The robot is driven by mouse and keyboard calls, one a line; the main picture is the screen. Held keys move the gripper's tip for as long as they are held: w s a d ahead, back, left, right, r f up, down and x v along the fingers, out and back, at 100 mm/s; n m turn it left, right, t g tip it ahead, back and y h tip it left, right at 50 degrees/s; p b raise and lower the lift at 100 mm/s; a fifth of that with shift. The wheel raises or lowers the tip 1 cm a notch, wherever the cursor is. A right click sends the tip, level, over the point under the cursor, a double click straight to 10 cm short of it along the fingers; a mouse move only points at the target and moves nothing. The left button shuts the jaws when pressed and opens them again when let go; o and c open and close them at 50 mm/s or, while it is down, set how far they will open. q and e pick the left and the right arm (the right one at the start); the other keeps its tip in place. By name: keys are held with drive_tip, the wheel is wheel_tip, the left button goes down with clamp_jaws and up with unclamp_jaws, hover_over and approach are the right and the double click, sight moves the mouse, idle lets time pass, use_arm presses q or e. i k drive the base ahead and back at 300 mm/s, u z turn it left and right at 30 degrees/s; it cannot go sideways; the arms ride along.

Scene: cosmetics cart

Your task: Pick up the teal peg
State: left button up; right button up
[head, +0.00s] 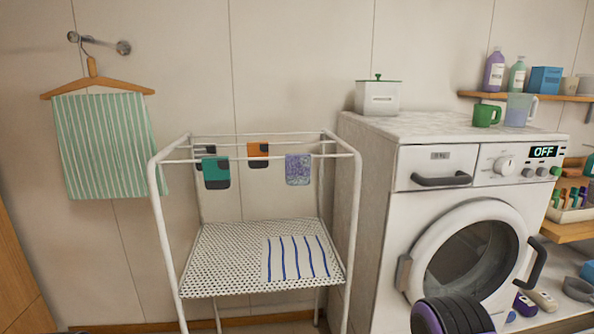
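A teal piece with dark parts (215,172) hangs from the front bar of the white drying rack (161,215); I cannot tell whether it is a peg or a small cloth. Several small coloured upright pieces (575,196), perhaps pegs, stand in a light holder on the lower right shelf. They include greenish, orange and purple ones, but they are too small to single out a teal peg for certain. Neither of my grippers is in view.
An orange-and-dark piece (258,150) and a purple patterned cloth (298,169) hang on the rack. A striped cloth (295,258) lies on its mesh shelf. The washing machine (385,240) stands right of the rack. A black ribbed object with purple (452,316) is at the bottom.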

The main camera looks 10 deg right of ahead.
sight(574, 192)
drive_tip(key=z, duration=1.85)
drive_tip(key=k, duration=0.1)
drive_tip(key=z, duration=0.1)
